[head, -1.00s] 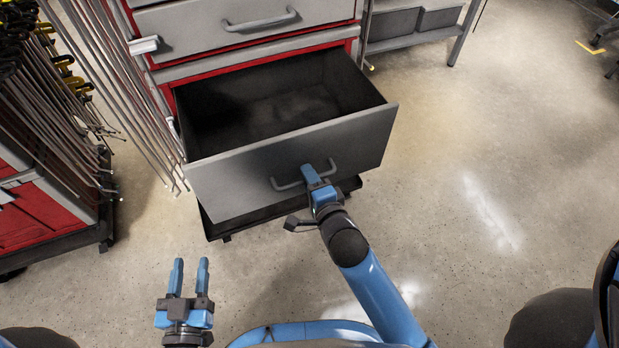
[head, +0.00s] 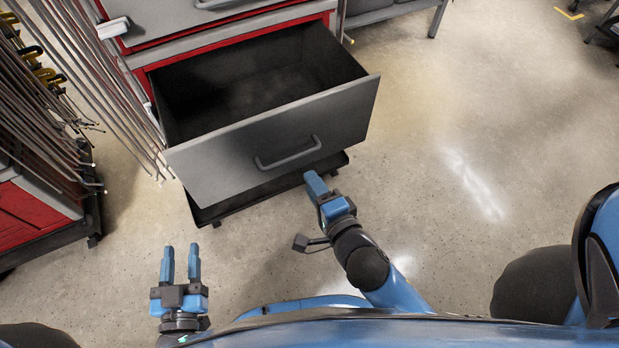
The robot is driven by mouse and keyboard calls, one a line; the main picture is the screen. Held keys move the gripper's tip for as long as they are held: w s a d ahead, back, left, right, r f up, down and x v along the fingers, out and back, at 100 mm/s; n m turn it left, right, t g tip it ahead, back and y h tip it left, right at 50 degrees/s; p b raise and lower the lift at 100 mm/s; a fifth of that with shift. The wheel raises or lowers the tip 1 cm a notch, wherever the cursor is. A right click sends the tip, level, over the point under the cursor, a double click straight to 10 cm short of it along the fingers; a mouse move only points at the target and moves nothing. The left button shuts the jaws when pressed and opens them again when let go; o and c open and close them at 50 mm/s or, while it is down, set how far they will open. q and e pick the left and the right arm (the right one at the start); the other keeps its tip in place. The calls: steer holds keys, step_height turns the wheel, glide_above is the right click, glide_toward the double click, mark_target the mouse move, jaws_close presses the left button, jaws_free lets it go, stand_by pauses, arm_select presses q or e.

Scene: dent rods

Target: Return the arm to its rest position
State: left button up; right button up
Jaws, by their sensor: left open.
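My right gripper (head: 318,188) is just in front of the open drawer (head: 225,153), a little below and right of its handle (head: 288,154), and looks apart from it. Its fingers overlap in this view, so their opening is hidden. My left gripper (head: 181,262) is at the lower left over bare floor. Its two blue fingers point forward, stand apart and hold nothing. The drawer is pulled well out and its dark inside looks empty.
The red and grey cabinet (head: 235,38) stands behind the drawer. Several long thin rods (head: 105,95) lean at the left, beside a red cart (head: 35,205). A shelf (head: 392,14) stands at the back. The floor (head: 480,140) at the right is clear.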

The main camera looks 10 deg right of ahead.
steer(key=shift+s, duration=0.1)
stand_by(0.6)
steer(key=s+d+f+n+t+h, duration=0.1)
steer(key=s+d+n+t+h, duration=0.3)
steer(key=s+d+n, duration=0.9)
step_height(320, 180, up, 21)
steer(key=w+d+n+g+p, duration=0.1)
steer(key=w+d+p, duration=0.1)
steer(key=p, duration=1.9)
steer(key=shift+h, duration=0.4)
